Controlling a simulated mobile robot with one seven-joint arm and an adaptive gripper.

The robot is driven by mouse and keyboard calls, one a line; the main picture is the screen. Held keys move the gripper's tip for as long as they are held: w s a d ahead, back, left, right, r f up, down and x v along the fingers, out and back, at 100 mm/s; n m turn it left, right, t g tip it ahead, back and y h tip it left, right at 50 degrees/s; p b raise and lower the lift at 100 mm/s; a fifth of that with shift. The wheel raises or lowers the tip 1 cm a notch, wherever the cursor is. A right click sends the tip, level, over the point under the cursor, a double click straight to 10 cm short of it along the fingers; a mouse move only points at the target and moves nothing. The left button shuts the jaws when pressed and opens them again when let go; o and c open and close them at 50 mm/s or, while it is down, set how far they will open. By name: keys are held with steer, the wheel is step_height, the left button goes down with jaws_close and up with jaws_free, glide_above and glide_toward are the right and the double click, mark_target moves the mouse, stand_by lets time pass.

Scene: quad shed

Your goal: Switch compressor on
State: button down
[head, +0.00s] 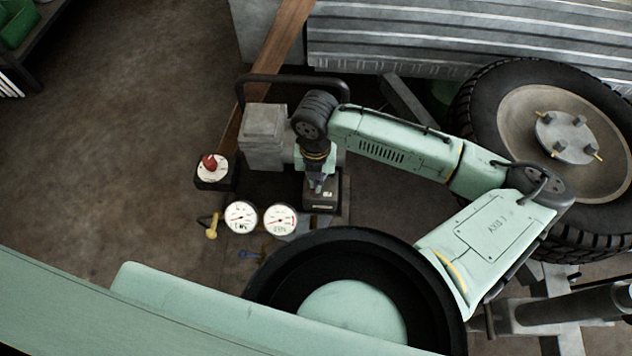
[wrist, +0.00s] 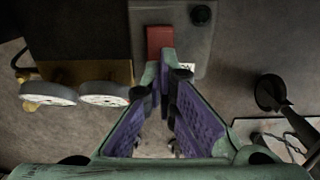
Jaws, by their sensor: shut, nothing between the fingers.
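The compressor (head: 264,124) stands on the floor, with a grey motor block and a dark carry handle. Its dark switch box (head: 322,196) sits at the front right and also shows in the wrist view (wrist: 190,45). A red switch (wrist: 160,38) is on that box in the wrist view, just beyond my fingertips. Whether they touch it, and which way it is set, I cannot tell. My gripper (head: 317,188) points down over the box, shut and empty. Its tips also show in the wrist view (wrist: 166,72).
Two white gauges (head: 241,216) (head: 281,219) and a yellow valve (head: 211,228) are left of the switch box. A red knob on a white dial (head: 211,167) is farther left. The floor at left is clear.

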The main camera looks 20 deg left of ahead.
steer(key=shift+f+b, duration=0.55)
steer(key=shift+f, duration=0.25)
steer(key=shift+r, duration=0.1)
step_height(320, 180, up, 7)
steer(key=p, duration=0.6)
stand_by(0.4)
stand_by(0.4)
